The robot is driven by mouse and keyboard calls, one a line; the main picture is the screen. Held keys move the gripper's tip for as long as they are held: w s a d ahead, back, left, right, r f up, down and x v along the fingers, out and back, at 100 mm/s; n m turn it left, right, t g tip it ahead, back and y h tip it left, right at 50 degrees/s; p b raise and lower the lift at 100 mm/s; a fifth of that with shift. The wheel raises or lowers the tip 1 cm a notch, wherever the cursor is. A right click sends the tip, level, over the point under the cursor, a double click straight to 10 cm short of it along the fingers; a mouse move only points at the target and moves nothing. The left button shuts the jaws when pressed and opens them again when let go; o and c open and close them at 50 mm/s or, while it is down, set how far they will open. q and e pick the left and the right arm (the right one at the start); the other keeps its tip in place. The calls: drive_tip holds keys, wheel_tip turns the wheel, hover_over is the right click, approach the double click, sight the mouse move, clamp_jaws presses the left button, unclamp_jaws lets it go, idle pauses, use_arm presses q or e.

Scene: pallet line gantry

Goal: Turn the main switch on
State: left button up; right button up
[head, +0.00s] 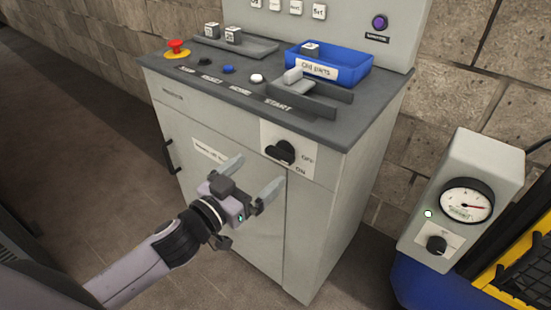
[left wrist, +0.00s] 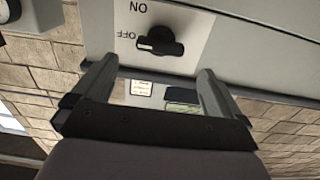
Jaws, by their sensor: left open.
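The main switch (head: 281,152) is a black rotary knob on a white plate on the front of the grey cabinet. OFF is printed beside it and ON below it in the head view. It also shows in the left wrist view (left wrist: 160,41), where the picture is upside down and the knob's white mark points toward OFF. My left gripper (head: 249,177) is open and empty, in front of the cabinet, below and left of the switch. In the left wrist view the knob sits beyond the fingertips, apart from them. My right gripper is not in view.
On the cabinet top are a red emergency button (head: 176,46), a blue bin (head: 350,64) labelled Old parts, a grey tray and several buttons. A gauge box (head: 462,190) with another black knob stands at the right. The floor left of the cabinet is clear.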

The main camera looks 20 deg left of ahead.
sight(277, 156)
use_arm(q)
drive_tip(key=shift+x, duration=3.4)
drive_tip(key=shift+f, duration=0.1)
drive_tip(key=shift+c, duration=0.3)
drive_tip(key=c, duration=1)
